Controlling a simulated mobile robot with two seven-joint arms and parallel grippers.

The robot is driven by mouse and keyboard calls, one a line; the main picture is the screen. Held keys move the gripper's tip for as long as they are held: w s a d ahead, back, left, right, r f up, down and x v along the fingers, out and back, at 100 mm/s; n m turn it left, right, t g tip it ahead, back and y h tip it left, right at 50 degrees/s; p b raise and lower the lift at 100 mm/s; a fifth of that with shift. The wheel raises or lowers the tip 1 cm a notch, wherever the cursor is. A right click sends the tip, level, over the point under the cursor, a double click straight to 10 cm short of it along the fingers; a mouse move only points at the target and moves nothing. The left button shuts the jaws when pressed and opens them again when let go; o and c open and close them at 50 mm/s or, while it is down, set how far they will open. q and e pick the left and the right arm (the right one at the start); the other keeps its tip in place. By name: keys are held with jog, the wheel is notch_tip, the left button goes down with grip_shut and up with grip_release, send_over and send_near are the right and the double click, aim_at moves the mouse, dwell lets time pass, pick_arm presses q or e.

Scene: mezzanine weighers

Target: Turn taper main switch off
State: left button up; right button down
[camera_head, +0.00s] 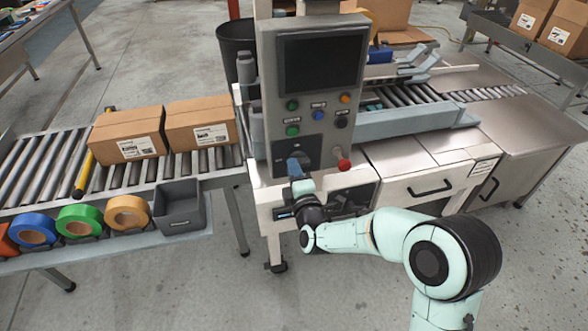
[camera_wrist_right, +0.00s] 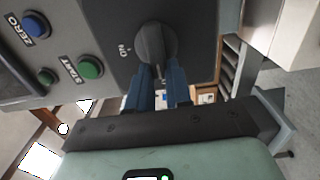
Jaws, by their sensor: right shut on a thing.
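The taper main switch is a dark round rotary knob (camera_wrist_right: 155,42) on the grey control panel (camera_head: 267,127), with an "ON" mark beside it in the wrist view. My right gripper (camera_wrist_right: 160,68) has its two blue fingers on either side of the knob's grip and is shut on it. In the head view the right gripper (camera_head: 296,165) reaches the lower part of the panel, and its fingers and wrist partly hide the knob. The knob's exact angle is hard to read. My left gripper is not in view.
A red knob (camera_head: 344,164) sticks out right of the switch. Green, blue and orange buttons (camera_head: 319,106) sit above, under a dark screen (camera_head: 320,60). Cartons (camera_head: 128,134) stand on the roller conveyor at left, behind tape rolls (camera_head: 79,220) and a grey bin (camera_head: 179,207).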

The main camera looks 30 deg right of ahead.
dwell(0.4)
jog(key=c, duration=1)
grip_release()
jog(key=shift+c, duration=0.2)
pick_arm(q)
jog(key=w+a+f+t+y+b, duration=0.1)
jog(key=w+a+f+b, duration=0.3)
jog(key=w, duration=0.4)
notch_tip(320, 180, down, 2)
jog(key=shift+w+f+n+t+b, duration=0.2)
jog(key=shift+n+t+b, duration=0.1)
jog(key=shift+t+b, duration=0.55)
pick_arm(e)
jog(key=v, duration=1.3)
jog(key=shift+s, duration=0.2)
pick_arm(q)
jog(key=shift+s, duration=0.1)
pick_arm(e)
jog(key=shift+a, duration=0.1)
